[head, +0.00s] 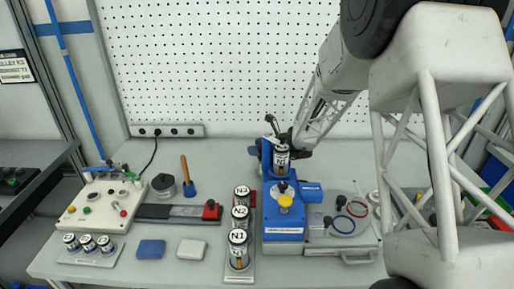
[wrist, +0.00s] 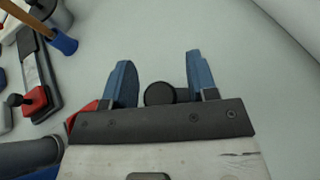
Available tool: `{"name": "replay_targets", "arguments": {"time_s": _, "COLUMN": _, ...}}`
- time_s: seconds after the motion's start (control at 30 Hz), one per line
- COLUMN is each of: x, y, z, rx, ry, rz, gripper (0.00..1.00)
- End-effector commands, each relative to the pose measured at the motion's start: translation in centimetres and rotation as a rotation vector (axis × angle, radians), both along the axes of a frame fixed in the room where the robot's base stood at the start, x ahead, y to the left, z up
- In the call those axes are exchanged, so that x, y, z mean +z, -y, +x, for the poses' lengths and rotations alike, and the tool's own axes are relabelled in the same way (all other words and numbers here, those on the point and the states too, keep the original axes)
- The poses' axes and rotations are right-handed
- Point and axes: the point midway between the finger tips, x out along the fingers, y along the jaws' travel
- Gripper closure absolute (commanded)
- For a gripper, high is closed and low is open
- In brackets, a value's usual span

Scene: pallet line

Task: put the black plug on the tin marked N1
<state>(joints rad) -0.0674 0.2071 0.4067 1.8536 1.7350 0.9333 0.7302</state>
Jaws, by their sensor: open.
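The tin marked N1 (head: 239,240) stands nearest in a short row, with N2 (head: 240,213) and N3 (head: 242,192) behind it. My gripper (head: 277,138) is over the back of the blue machine, beside another labelled tin (head: 282,160) whose mark I cannot read surely. In the wrist view my gripper (wrist: 160,88) is open, with its two blue fingers apart. A round black piece (wrist: 160,94), possibly the black plug, shows between them, with a gap on the left; contact on the right is unclear. Its lower part is hidden by the gripper body.
The blue machine (head: 284,221) has a yellow knob (head: 285,200). A wooden-handled tool (head: 187,175), a red-ended slide (head: 211,210) and several small tins (head: 88,243) stand left. The front right bench is partly hidden by my arm.

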Motion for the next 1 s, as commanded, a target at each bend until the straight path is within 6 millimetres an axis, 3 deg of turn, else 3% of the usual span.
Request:
{"name": "replay_targets", "arguments": {"time_s": 0.27, "x": 0.8, "y": 1.3, "z": -0.6, "rx": -0.002, "ry": 0.001, "rz": 0.0, "gripper": 0.47}}
{"name": "replay_targets", "arguments": {"time_s": 0.8, "x": 3.9, "y": 7.9, "z": -4.0, "rx": -0.002, "ry": 0.002, "rz": -0.001, "gripper": 0.47}}
{"name": "replay_targets", "arguments": {"time_s": 1.0, "x": 4.5, "y": 9.4, "z": -4.8, "rx": -0.001, "ry": 0.0, "rz": 0.0, "gripper": 0.47}}
